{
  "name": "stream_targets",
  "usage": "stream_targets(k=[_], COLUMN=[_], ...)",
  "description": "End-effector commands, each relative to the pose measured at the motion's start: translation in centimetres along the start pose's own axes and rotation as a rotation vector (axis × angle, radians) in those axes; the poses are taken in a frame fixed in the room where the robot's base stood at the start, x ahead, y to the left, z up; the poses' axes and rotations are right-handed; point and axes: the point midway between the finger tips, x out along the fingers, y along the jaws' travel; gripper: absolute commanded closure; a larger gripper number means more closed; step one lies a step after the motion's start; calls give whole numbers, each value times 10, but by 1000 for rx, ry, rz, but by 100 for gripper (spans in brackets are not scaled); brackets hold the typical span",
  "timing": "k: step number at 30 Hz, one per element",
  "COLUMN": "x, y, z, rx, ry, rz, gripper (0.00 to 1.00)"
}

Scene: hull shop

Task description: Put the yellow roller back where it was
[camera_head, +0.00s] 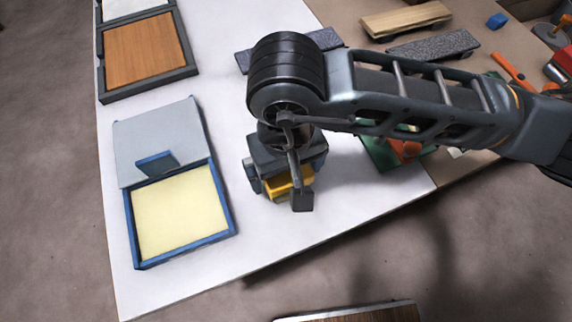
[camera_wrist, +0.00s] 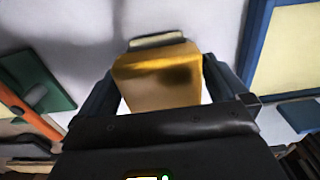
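The yellow roller (camera_head: 283,187) is between the fingers of my gripper (camera_head: 282,184), over the white table top. In the wrist view the roller (camera_wrist: 158,75) fills the space between the two fingers (camera_wrist: 162,88), which lie along both its sides. A small pale-topped grey piece (camera_wrist: 157,40) shows at its far end. In the head view my wrist hides much of the roller. I cannot tell whether it touches the table.
A blue-rimmed tray with a pale yellow inside (camera_head: 129,225) and grey panel (camera_head: 150,140) lies left. A wooden panel in a dark frame (camera_head: 150,88) is behind. A green piece (camera_head: 376,155) with orange on it lies right. The table's front edge is near.

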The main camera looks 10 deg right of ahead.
Motion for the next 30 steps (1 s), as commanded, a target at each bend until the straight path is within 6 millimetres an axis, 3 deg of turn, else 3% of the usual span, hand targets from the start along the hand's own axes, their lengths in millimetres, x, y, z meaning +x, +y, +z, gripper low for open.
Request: stream_targets(k=[11,24,30], x=[-9,-91,-116], y=[1,1,0], z=[-1,-2,-1], rx=[-1,-3,-2], ry=[3,6,4], rz=[2,3,2], gripper=[0,0,0])
